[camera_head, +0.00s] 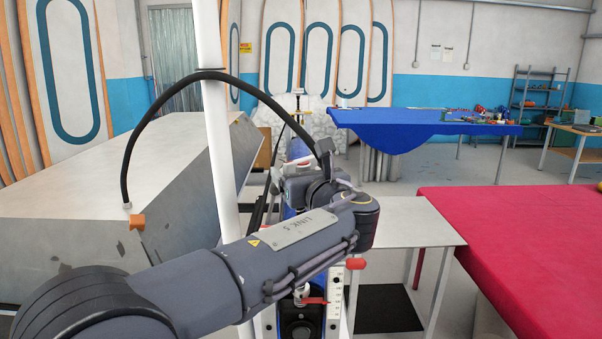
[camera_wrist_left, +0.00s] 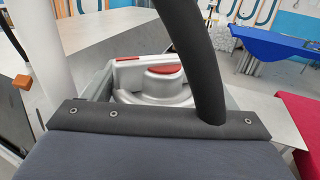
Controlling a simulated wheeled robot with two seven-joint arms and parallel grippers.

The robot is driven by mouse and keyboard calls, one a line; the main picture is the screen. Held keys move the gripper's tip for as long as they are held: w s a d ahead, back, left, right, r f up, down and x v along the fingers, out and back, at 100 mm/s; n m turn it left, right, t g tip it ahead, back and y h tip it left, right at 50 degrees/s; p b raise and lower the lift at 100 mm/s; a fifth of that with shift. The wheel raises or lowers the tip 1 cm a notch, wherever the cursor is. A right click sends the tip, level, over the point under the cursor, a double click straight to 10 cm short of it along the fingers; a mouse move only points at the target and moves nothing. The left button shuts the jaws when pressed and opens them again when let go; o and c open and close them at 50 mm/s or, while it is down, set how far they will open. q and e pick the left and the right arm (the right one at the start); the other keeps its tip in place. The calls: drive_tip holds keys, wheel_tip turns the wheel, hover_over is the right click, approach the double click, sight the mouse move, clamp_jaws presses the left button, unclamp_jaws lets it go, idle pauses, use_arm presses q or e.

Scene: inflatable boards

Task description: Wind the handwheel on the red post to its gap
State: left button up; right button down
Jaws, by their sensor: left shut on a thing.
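My left arm comes in from the left in the head view, and its gripper (camera_head: 303,188) is at mid-frame over a narrow blue and white stand (camera_head: 268,322). The fingers and their contact are hidden. In the left wrist view a silver rounded piece with a red cap (camera_wrist_left: 165,71) and a red-striped arm shows just beyond the dark gripper housing; it looks like the handwheel. The gripper is shut on it as far as I can tell. Its gap and the red post cannot be made out. A red knob (camera_head: 355,263) and a scale plate (camera_head: 335,292) show below the wrist. My right gripper is out of view.
A white upright pole (camera_head: 218,120) and a black hose (camera_head: 160,105) stand close to my left arm. A grey slanted block (camera_head: 190,195) is left. A pale side table (camera_head: 420,222) and a red-topped table (camera_head: 520,225) are right. A blue-covered table (camera_head: 420,123) stands farther back.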

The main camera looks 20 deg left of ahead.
use_arm(q)
drive_tip(key=shift+h, duration=0.3)
drive_tip(key=shift+a+f+m+t+h+b, duration=0.1)
drive_tip(key=shift+m+t+h+b, duration=0.55)
drive_tip(key=shift+m+h, duration=0.25)
drive_tip(key=m+t+h+b, duration=0.1)
drive_tip(key=m+h, duration=0.1)
drive_tip(key=h, duration=0.1)
drive_tip(key=shift+t+h, duration=0.25)
drive_tip(key=shift+h, duration=0.05)
drive_tip(key=m+h, duration=0.2)
drive_tip(key=h, duration=0.1)
drive_tip(key=shift+m+t, duration=0.3)
drive_tip(key=shift+r+m+h, duration=0.25)
drive_tip(key=shift+m+h, duration=0.55)
drive_tip(key=shift+h, duration=0.6)
drive_tip(key=shift+r+h, duration=0.1)
drive_tip(key=shift+h, duration=0.4)
drive_tip(key=o, duration=0.7)
drive_tip(key=shift+o, duration=1.2)
drive_tip(key=shift+f, duration=0.2)
